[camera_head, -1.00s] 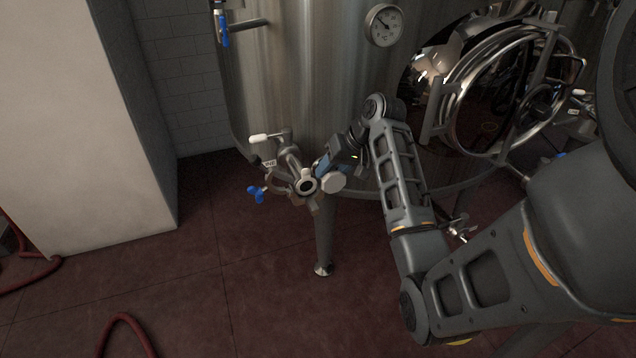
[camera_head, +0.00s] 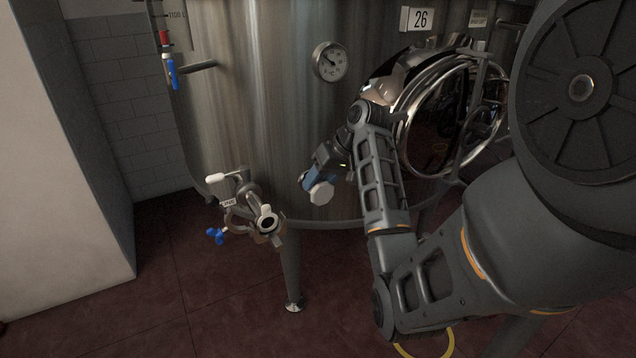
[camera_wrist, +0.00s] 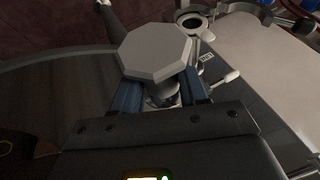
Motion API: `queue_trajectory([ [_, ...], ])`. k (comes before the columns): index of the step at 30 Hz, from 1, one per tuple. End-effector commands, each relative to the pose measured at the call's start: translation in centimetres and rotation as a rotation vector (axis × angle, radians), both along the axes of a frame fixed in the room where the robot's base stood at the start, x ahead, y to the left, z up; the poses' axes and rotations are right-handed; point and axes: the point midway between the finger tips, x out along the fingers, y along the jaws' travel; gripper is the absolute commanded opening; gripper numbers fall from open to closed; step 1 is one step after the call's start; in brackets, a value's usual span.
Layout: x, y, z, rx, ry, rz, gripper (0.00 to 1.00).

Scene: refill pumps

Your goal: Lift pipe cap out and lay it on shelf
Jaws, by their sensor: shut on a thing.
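The pipe cap (camera_head: 321,193) is a pale grey octagonal disc, held in front of the steel tank. My gripper (camera_head: 310,182) is shut on it. In the wrist view the cap (camera_wrist: 155,52) fills the space between the blue fingertips of my gripper (camera_wrist: 160,92), and part of its stub shows below the disc. The pipe end (camera_head: 267,224) is open, with a dark round mouth, to the left of the cap and apart from it. The open pipe also shows in the wrist view (camera_wrist: 190,21). I cannot make out a shelf.
The steel tank (camera_head: 262,110) stands close behind my gripper, with a gauge (camera_head: 331,61) and a round hatch (camera_head: 440,120) on it. An open clamp with a blue wing nut (camera_head: 215,236) hangs by the pipe. A white wall (camera_head: 60,190) is at left.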

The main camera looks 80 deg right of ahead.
Motion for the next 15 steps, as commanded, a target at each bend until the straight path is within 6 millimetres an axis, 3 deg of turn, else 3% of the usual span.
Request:
queue_trajectory([
  [15, 0.1, 0.0, 2.1, -0.001, 0.0, 0.001, 0.04],
])
